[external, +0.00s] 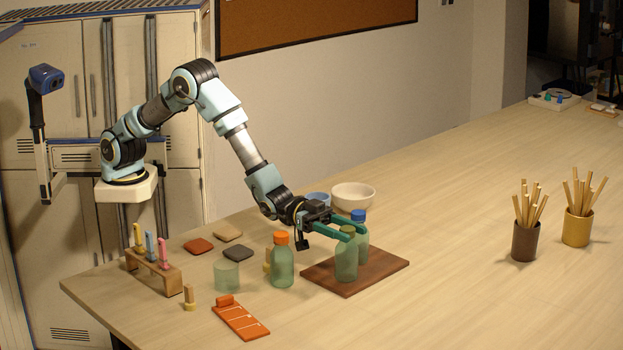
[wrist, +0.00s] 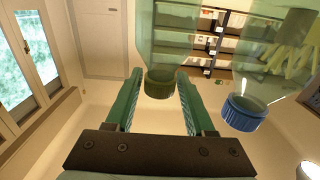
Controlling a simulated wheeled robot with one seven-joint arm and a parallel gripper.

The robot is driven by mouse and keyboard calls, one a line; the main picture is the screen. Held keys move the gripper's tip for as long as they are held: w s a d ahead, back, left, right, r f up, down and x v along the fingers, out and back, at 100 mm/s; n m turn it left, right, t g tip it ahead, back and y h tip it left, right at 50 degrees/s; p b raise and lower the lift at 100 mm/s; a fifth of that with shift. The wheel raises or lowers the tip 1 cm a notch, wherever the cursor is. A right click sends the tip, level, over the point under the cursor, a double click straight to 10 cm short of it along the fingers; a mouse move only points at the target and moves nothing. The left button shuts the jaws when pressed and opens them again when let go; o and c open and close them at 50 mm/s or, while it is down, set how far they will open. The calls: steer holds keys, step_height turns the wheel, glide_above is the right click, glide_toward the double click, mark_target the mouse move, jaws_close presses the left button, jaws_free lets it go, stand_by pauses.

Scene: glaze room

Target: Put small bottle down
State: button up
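A small pale green bottle (external: 346,262) with an olive-green cap stands upright at the brown board, close to its left part. I cannot tell whether its base touches the board. My gripper (external: 356,236) reaches over from the left, its teal fingers on either side of the bottle's top. In the wrist view the olive cap (wrist: 160,83) fills nearly all the room between the fingertips (wrist: 160,78), so my gripper looks shut on the bottle. The brown board (external: 384,275) lies flat on the table.
A blue-capped bottle (external: 361,243) stands close behind on the board; its cap (wrist: 246,112) shows right of my fingers. An orange-capped bottle (external: 282,268) stands left. Bowls (external: 353,196) stand behind. The table's right is clear up to the stick cups (external: 525,242).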

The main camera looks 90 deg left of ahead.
steer(key=shift+o, duration=1.2)
steer(key=shift+r, duration=0.1)
steer(key=shift+r+p, duration=0.2)
steer(key=shift+p, duration=0.15)
steer(key=b+v, duration=0.5)
steer(key=v, duration=0.7)
steer(key=shift+f, duration=0.1)
